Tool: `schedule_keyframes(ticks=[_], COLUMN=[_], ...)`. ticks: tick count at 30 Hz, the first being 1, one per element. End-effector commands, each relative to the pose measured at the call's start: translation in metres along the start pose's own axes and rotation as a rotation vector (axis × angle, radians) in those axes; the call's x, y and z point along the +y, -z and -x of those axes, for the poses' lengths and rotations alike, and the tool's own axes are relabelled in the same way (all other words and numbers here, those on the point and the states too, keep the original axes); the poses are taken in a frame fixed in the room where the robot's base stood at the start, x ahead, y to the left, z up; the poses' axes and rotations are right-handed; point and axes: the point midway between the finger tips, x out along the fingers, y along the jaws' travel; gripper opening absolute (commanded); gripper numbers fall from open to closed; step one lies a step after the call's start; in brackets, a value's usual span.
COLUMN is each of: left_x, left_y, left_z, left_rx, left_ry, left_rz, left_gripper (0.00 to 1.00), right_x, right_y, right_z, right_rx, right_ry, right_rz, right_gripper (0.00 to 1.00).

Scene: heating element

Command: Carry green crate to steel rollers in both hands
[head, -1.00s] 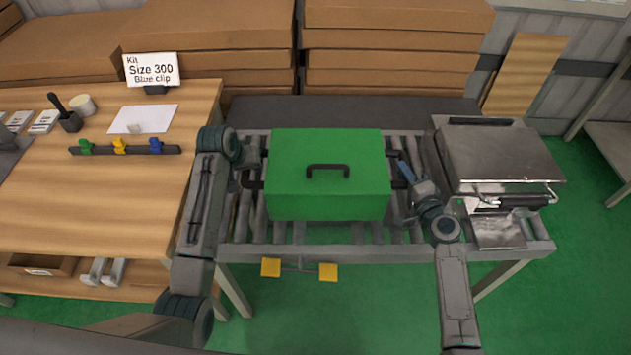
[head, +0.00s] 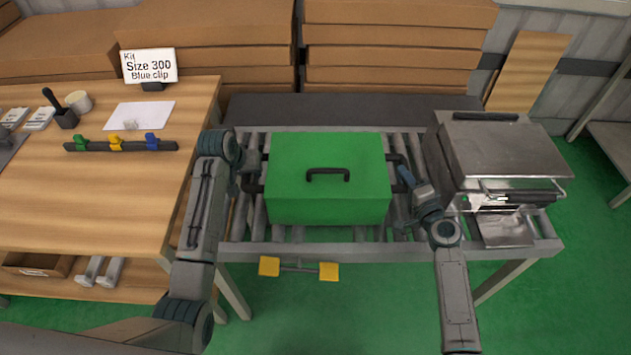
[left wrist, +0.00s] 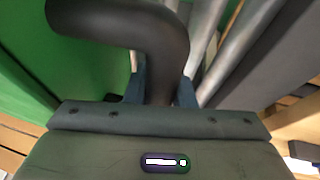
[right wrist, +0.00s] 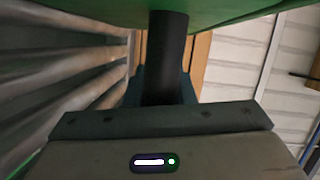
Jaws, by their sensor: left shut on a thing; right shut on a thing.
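The green crate (head: 328,195) is a closed box with a black handle on its lid and black side handles. In the head view it is over the steel rollers (head: 375,233), upright; I cannot tell whether its base touches them. My left gripper (head: 250,182) is shut on the crate's left side handle, a dark bent bar that shows in the left wrist view (left wrist: 165,45). My right gripper (head: 408,185) is shut on the right side handle, which shows in the right wrist view (right wrist: 166,55). The crate hides the rollers beneath it.
A steel machine (head: 505,155) stands at the right end of the roller table. A wooden bench (head: 100,215) with a sign (head: 149,66) and coloured clips (head: 116,144) is at the left. Stacked cardboard (head: 390,50) is behind. Yellow pedals (head: 298,268) sit below the front edge.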

Motion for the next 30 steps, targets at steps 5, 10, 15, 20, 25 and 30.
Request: schedule_keyframes(ticks=[5,10,15,20,25,30], left_x=[-0.002,-0.003,-0.003,-0.003,-0.003,-0.003], left_y=[-0.003,-0.005,-0.005,-0.005,-0.005,-0.004], left_z=[-0.009,-0.013,-0.013,-0.013,-0.003,0.029], left_rx=[0.004,0.0,0.0,0.0,0.002,0.005], left_ry=[0.001,0.001,0.001,0.0,0.0,0.0], left_rz=[0.0,0.0,0.0,0.0,-0.001,0.0], left_gripper=[0.0,0.28,0.44,0.44,0.44,0.44], right_x=[0.009,0.015,0.015,0.014,0.014,0.014], right_y=[-0.001,-0.002,-0.002,-0.003,-0.003,-0.003], right_z=[-0.001,-0.001,-0.001,-0.001,-0.001,-0.001], right_rx=[0.002,0.001,0.0,0.0,0.0,0.0], right_ry=[0.003,0.0,0.0,0.0,0.0,0.0], right_rz=[0.003,0.003,0.002,0.001,0.0,0.0], right_gripper=[0.0,0.29,0.45,0.45,0.45,0.45])
